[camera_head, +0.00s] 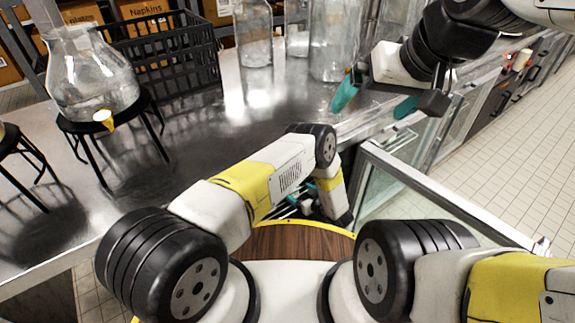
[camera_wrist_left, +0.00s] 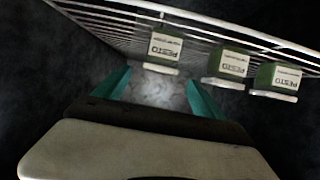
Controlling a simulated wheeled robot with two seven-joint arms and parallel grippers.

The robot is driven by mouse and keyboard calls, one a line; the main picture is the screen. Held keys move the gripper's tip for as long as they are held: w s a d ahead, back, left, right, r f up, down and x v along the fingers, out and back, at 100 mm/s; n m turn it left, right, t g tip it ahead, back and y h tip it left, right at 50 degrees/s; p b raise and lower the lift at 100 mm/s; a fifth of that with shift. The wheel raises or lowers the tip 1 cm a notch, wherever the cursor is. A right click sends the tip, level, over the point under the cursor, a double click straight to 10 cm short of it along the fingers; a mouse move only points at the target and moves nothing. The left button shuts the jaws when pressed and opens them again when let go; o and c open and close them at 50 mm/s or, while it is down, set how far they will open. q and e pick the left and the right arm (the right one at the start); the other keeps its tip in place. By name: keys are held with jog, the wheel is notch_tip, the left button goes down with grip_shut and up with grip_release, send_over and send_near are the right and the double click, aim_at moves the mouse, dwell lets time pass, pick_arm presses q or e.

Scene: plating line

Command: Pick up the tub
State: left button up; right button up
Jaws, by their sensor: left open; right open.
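Three green tubs with white lids and pale labels reading PESTO show in the left wrist view, upside down in the picture: a left tub (camera_wrist_left: 163,48), a middle tub (camera_wrist_left: 230,64) and a right tub (camera_wrist_left: 277,79). They stand in a row beside a white wire rack (camera_wrist_left: 210,28). My left gripper (camera_wrist_left: 158,93) is open and empty, its teal fingers apart just short of the left tub. In the head view this gripper (camera_head: 303,200) is low beside the counter, mostly hidden by my arm. No tub shows there. My right gripper (camera_head: 375,100) is open and empty above the counter's edge.
A glass door with a metal frame (camera_head: 450,202) stands open right of my left arm. The steel counter (camera_head: 200,150) holds a glass jug (camera_head: 90,75) on a black stand, a black crate (camera_head: 170,55) and several glass jars (camera_head: 333,40). Tiled floor (camera_head: 510,120) is clear at right.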

pick_arm(q)
jog(key=x, duration=0.7)
jog(key=shift+f, duration=0.1)
jog(key=c, duration=1.6)
jog(key=shift+c, duration=0.2)
jog(key=shift+d, duration=0.1)
